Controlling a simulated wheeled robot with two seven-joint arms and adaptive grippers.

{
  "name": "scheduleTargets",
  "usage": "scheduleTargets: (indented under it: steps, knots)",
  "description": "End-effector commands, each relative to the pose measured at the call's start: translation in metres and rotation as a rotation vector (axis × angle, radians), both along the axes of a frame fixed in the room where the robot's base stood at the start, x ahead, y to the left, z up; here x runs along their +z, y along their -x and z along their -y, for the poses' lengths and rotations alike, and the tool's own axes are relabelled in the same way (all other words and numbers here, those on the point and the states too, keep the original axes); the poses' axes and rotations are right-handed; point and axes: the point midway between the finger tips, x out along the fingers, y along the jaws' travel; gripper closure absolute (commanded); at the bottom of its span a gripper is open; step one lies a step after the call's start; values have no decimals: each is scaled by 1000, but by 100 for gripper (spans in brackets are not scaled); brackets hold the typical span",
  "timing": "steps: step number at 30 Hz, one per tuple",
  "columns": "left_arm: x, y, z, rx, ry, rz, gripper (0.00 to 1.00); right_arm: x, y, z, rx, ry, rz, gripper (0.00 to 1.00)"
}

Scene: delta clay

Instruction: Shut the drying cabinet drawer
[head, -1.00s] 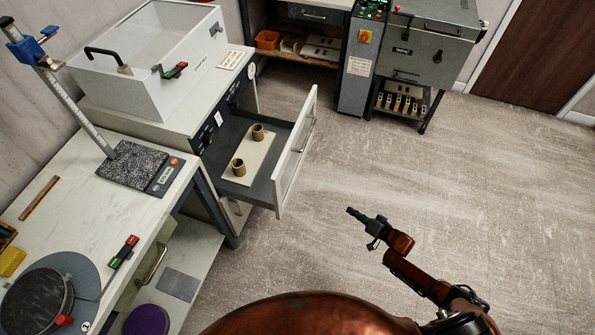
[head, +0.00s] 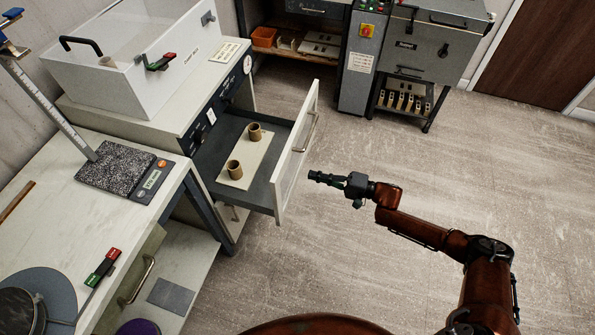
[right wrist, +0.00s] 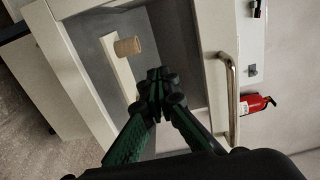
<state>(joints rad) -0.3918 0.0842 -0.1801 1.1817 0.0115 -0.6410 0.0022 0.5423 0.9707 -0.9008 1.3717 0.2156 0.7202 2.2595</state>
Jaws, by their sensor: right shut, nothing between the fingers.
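The drying cabinet drawer (head: 258,190) stands pulled out from the cabinet (head: 165,112), with its white-framed front (head: 297,160) facing right. A metal bar handle (head: 307,132) is on that front; it also shows in the right wrist view (right wrist: 229,95). Inside the drawer, a pale board (head: 243,172) carries two small brown cups (head: 254,132), (head: 234,170). My right gripper (head: 314,175) is shut and empty, just right of the drawer front in the head view. In the right wrist view its closed fingertips (right wrist: 157,75) appear in front of the drawer. My left gripper is not in view.
A bench with a digital scale (head: 126,170) stands left of the drawer. A grey machine (head: 425,40) and a control column (head: 362,65) stand at the back. A fire extinguisher (right wrist: 255,103) shows in the right wrist view. The floor (head: 400,155) right of the drawer is clear.

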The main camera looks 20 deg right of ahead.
Motion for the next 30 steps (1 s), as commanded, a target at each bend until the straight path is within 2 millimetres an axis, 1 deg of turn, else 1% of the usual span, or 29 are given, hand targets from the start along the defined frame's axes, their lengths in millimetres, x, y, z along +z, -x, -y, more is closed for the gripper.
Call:
scheduleTargets:
  steps: [1,6,12,17,30]
  knots:
    - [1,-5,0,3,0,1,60,-2,-7,-10,1,-4,0,100]
    - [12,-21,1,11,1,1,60,-3,-24,-34,0,-1,0,100]
    - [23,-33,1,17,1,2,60,-2,-34,-49,-2,-1,-1,100]
    - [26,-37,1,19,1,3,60,0,-37,-53,-2,0,0,100]
    - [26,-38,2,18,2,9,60,1,-38,-51,-10,0,0,100]
